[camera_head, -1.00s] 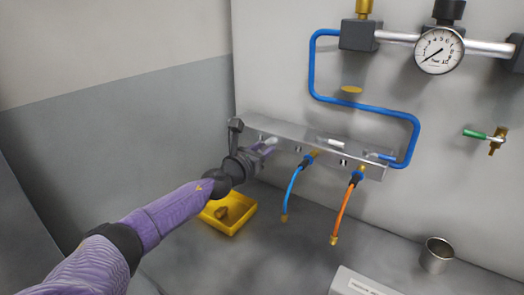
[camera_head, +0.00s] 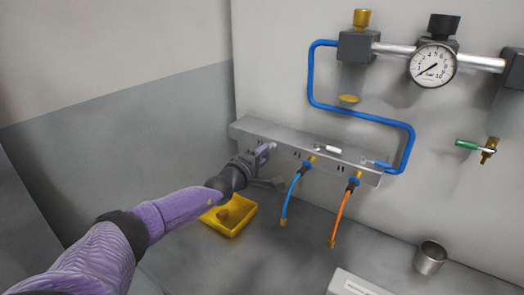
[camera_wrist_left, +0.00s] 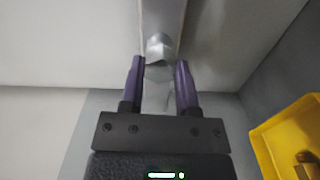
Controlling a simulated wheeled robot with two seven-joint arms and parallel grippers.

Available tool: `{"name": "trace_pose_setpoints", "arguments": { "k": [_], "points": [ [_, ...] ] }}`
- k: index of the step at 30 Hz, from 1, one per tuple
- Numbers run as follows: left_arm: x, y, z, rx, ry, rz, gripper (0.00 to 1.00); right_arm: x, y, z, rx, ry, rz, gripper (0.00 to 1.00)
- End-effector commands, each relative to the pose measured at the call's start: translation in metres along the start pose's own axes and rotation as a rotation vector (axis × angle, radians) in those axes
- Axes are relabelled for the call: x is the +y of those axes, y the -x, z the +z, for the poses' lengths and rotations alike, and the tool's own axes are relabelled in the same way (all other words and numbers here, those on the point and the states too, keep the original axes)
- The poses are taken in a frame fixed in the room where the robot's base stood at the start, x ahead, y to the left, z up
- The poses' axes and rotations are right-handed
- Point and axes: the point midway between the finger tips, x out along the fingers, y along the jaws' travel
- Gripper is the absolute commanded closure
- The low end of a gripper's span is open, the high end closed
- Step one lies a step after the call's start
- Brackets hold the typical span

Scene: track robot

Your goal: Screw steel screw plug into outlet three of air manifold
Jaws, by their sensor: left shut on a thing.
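The air manifold (camera_head: 246,128) is a long grey metal bar on the back wall, with outlets along its front. It also crosses the top of the left wrist view (camera_wrist_left: 162,14). My left gripper (camera_head: 264,151) is at the bar's left part, left of the blue hose. Its purple fingers (camera_wrist_left: 160,82) are shut on a pale silvery piece, seemingly the steel screw plug (camera_wrist_left: 158,92). A rounded metal end (camera_wrist_left: 160,48) shows just beyond the fingertips, against the bar. I cannot tell how deep the plug sits or read outlet numbers. My right gripper is not in view.
A blue hose (camera_head: 291,193) and an orange hose (camera_head: 343,211) hang from the manifold. A yellow tray (camera_head: 234,228) with a brass piece stands below the gripper. A metal cup (camera_head: 430,257) stands right. A gauge (camera_head: 432,65) and green-handled valve (camera_head: 468,145) are on the wall.

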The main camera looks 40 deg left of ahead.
Motion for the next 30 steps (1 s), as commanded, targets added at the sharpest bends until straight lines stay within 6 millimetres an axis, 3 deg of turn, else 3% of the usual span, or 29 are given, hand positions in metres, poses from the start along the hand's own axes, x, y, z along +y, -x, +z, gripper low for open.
{"name": "trace_pose_setpoints", "arguments": {
  "k": [9, 17, 18, 23, 28, 30],
  "points": [
    [0.001, 0.0, 0.0, 0.001, -0.437, 0.0, 1.0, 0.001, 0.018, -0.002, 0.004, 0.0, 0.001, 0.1],
    [0.0, 0.0, 0.0, 0.001, -0.468, 0.0, 1.0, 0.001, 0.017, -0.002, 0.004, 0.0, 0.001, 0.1],
    [0.0, 0.0, 0.0, 0.001, -0.468, 0.0, 0.48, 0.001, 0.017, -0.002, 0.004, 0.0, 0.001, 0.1],
    [0.0, 0.0, 0.0, 0.001, -0.465, 0.0, 0.15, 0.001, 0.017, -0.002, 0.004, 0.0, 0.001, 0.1],
    [0.0, 0.0, 0.0, 0.001, -0.463, 0.0, 0.14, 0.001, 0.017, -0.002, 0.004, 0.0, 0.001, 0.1],
    [0.0, 0.0, 0.0, 0.001, -0.463, -0.001, 0.26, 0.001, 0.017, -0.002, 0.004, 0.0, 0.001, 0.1]
  ]
}}
